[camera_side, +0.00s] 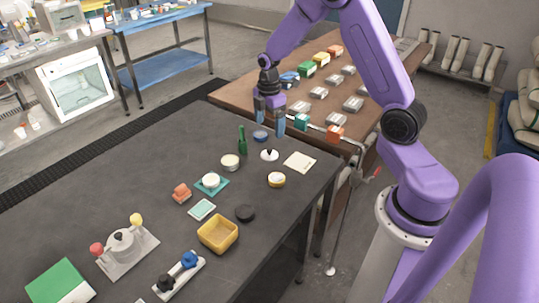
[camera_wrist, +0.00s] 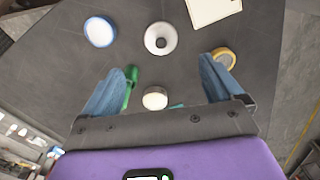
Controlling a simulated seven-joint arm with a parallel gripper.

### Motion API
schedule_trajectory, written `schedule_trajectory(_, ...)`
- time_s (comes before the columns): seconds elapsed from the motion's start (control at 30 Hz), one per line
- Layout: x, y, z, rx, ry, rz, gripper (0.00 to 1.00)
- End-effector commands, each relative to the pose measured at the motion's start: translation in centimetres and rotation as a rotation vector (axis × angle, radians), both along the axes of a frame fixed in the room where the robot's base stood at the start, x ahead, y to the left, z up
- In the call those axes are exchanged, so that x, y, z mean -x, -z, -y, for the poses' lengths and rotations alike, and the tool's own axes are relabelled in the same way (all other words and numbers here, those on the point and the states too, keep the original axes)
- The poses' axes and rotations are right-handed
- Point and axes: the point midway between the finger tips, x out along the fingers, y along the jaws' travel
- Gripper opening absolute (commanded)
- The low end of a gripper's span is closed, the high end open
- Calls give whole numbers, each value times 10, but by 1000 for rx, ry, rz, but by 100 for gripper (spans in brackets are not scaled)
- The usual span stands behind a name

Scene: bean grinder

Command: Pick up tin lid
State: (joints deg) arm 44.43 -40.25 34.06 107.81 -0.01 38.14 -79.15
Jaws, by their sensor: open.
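The tin lid (camera_side: 269,155) looks like a small white disc with a dark knob on top, lying flat on the dark table near its far right part. In the wrist view the lid (camera_wrist: 160,38) is near the top centre, beyond the fingertips and roughly between their lines. My gripper (camera_side: 270,116) is open and empty, above the table and clear of the lid; its two blue fingers also frame the wrist view (camera_wrist: 162,66). A round pale-topped tin (camera_side: 230,162) stands left of the lid; it also shows between the fingers in the wrist view (camera_wrist: 155,98).
A green bottle (camera_side: 242,141) stands near the tin. A yellow bin (camera_side: 218,234) is nearer. A brown table (camera_side: 240,88) stands behind.

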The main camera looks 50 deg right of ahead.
Motion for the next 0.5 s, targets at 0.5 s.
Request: schedule_trajectory(0.5, 1, 54, 0, 0, 1, -1, 93)
